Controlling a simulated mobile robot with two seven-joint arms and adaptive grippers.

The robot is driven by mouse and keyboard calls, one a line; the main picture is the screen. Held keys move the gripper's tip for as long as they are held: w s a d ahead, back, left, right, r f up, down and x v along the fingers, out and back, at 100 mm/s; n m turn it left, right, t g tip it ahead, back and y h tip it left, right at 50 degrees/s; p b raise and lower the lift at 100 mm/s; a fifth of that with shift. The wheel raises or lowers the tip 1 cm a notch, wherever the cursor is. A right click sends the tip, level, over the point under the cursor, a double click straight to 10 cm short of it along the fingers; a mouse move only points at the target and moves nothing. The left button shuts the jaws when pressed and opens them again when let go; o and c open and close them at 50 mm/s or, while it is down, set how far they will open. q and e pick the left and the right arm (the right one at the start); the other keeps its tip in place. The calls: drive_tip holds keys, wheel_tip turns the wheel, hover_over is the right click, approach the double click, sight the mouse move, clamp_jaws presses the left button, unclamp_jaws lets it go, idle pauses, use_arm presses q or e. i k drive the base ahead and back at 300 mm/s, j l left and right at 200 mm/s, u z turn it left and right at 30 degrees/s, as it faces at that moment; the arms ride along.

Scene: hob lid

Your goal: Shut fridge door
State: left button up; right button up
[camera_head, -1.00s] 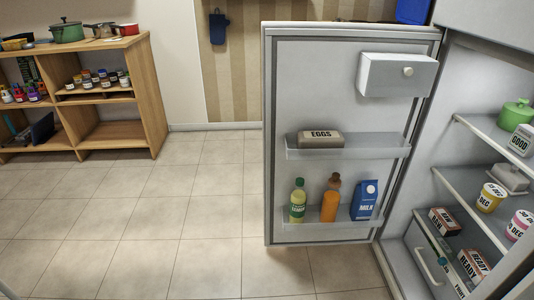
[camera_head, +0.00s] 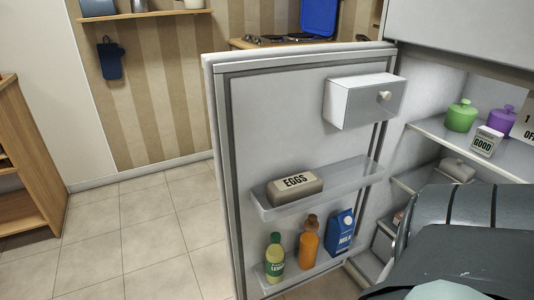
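The white fridge door (camera_head: 290,130) stands wide open, hinged on the side toward the fridge at the right. Its inner face is toward me. It carries a small white box compartment with a knob (camera_head: 362,101), an egg carton (camera_head: 295,187) on its middle shelf, and a lemon bottle (camera_head: 274,258), an orange bottle (camera_head: 308,242) and a milk carton (camera_head: 340,231) on its lower shelf. The fridge interior (camera_head: 425,105) is open to view. A dark grey part of my own arm covers the lower right and hides the lower fridge shelves. Neither gripper shows.
Inside the fridge stand a green pot (camera_head: 461,116), a purple pot (camera_head: 501,121) and a small box marked GOOD (camera_head: 487,141). A wooden shelf unit (camera_head: 28,185) is at the left edge. The tiled floor (camera_head: 150,240) left of the door is clear. A hob with a raised blue lid (camera_head: 318,17) is behind.

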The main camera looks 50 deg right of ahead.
sight(279, 112)
drive_tip(key=i+u, duration=0.1)
drive_tip(key=i, duration=1.65)
drive_tip(key=i+l+z, duration=0.1)
drive_tip(key=i+z, duration=0.25)
drive_tip(key=i+j+z, duration=0.1)
drive_tip(key=i+z, duration=0.25)
drive_tip(key=i, duration=0.25)
drive_tip(key=i+j+z, duration=0.2)
drive_tip(key=i+z, duration=0.35)
drive_tip(key=z, duration=3.1)
